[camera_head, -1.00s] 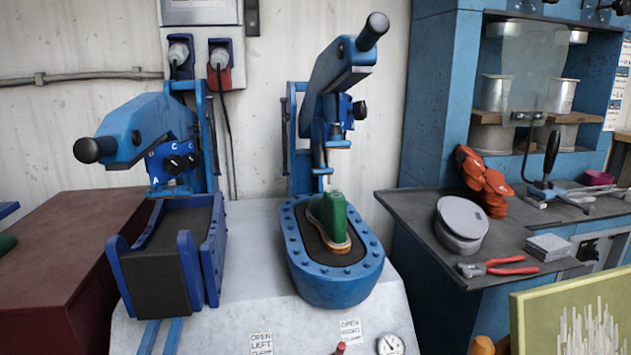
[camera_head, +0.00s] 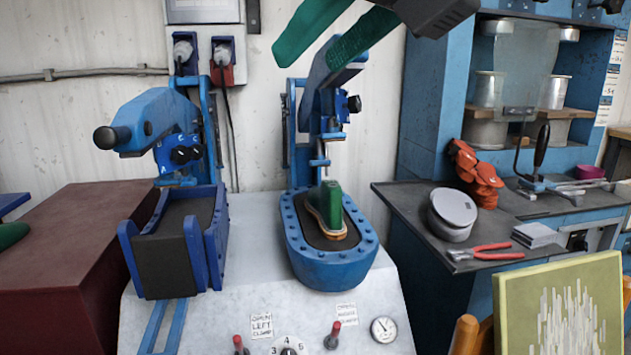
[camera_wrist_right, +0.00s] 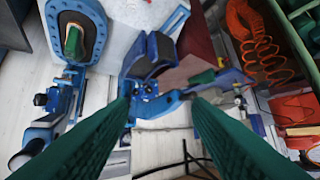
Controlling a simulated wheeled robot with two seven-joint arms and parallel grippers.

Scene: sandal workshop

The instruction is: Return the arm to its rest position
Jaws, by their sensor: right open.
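My right gripper (camera_head: 312,58) comes in at the top of the head view, in front of the raised arm of the right press (camera_head: 330,262). Its two green fingers are apart with nothing between them. The wrist view also shows the open fingers (camera_wrist_right: 160,102). A green last (camera_head: 331,203) with a tan sole under it stands on the dark pad of the right press, apart from the gripper. The upper part and handle of that press are hidden behind my gripper.
The left press (camera_head: 165,262) stands beside it with an empty pad. A dark red box (camera_head: 70,240) is at the left. The right bench (camera_head: 410,205) holds a round grey tin (camera_head: 453,209), red-handled pliers (camera_head: 487,252) and an orange item (camera_head: 475,175). A panel with switches is in front.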

